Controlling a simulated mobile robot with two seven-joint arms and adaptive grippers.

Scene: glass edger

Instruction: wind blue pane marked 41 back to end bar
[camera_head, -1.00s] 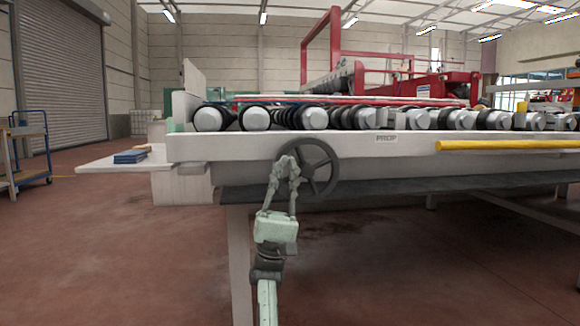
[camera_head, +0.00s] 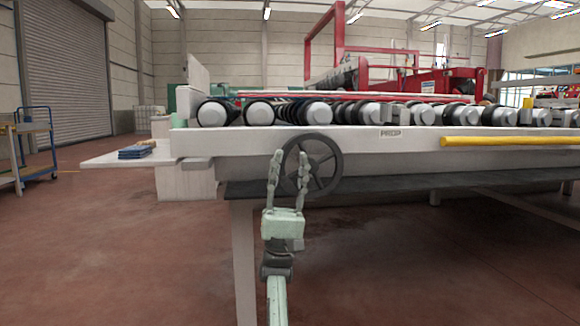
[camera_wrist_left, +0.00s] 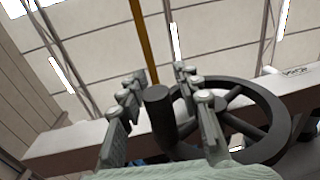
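My left gripper (camera_head: 289,153) is raised in front of the machine's near side, at the left part of a dark spoked handwheel (camera_head: 334,182). Its two fingers are spread and upright. In the left wrist view the open fingers (camera_wrist_left: 153,78) stand on either side of the wheel's dark cylindrical handle (camera_wrist_left: 160,112), with gaps visible beside it. The wheel's rim and spokes (camera_wrist_left: 268,98) lie behind and to the right. I cannot make out a blue pane marked 41 or tell which part is the end bar. My right gripper is not in view.
The machine's white front beam (camera_head: 250,143) carries a row of rollers (camera_head: 318,113). A yellow bar (camera_head: 510,141) runs along its right part. A white side shelf (camera_head: 105,159) holds a small blue stack (camera_head: 134,153). A blue cart (camera_head: 38,145) stands far left; the red floor between is clear.

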